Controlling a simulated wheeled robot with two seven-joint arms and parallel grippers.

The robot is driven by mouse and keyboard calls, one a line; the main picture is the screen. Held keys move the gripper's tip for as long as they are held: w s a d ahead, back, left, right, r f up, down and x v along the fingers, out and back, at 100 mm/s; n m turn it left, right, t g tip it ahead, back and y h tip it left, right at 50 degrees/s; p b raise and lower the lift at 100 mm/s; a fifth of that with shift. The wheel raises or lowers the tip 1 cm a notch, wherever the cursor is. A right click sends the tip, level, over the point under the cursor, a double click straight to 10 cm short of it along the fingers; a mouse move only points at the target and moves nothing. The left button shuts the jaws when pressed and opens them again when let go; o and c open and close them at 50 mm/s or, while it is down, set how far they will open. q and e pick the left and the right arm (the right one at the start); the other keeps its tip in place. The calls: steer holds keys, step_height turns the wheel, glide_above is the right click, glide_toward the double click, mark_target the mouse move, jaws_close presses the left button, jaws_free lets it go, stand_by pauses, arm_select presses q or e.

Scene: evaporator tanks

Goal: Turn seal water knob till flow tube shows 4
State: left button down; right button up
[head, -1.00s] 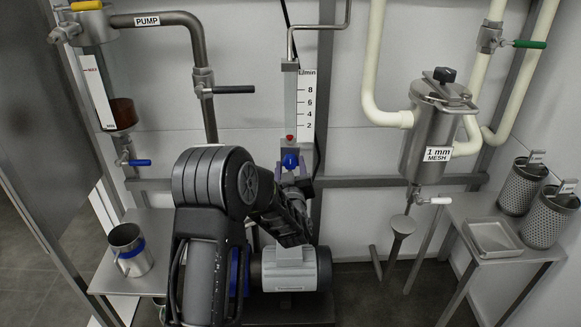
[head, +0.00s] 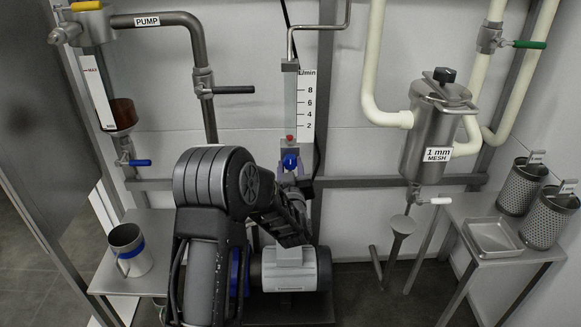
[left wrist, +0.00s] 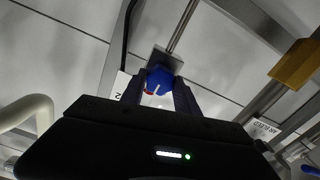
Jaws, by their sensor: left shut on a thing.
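The blue seal water knob (head: 290,161) sits below the flow tube (head: 290,97) on the back wall. In the left wrist view the knob (left wrist: 158,79) shows a white pointer line, with a bit of red beside it. My left gripper (head: 290,170) reaches up to it from below, shut on the knob with one finger on each side. The red float (head: 290,137) rests low in the tube, below the 2 mark of the L/min scale (head: 307,105). My right gripper is not in view.
A pump pipe with a black-handled valve (head: 233,90) is left of the tube. A mesh strainer (head: 428,140) hangs at the right. A metal cup (head: 130,250) stands on the left shelf. A motor (head: 290,269) sits below my left arm.

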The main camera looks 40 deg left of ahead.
arm_select(q)
steer(key=m+p, duration=0.1)
steer(key=m, duration=0.3)
steer(key=shift+m, duration=0.4)
steer(key=m+p, duration=0.1)
steer(key=m, duration=0.3)
steer(key=shift+r+m, duration=0.1)
steer(key=shift+m, duration=0.2)
steer(key=m+p, duration=0.2)
steer(key=m, duration=0.1)
steer(key=shift+d+m, duration=0.1)
steer(key=shift+m, duration=0.2)
steer(key=m+p, duration=0.1)
steer(key=m, duration=0.2)
steer(key=shift+m+p, duration=0.5)
steer(key=shift+m, duration=0.5)
steer(key=c, duration=0.9)
jaws_free()
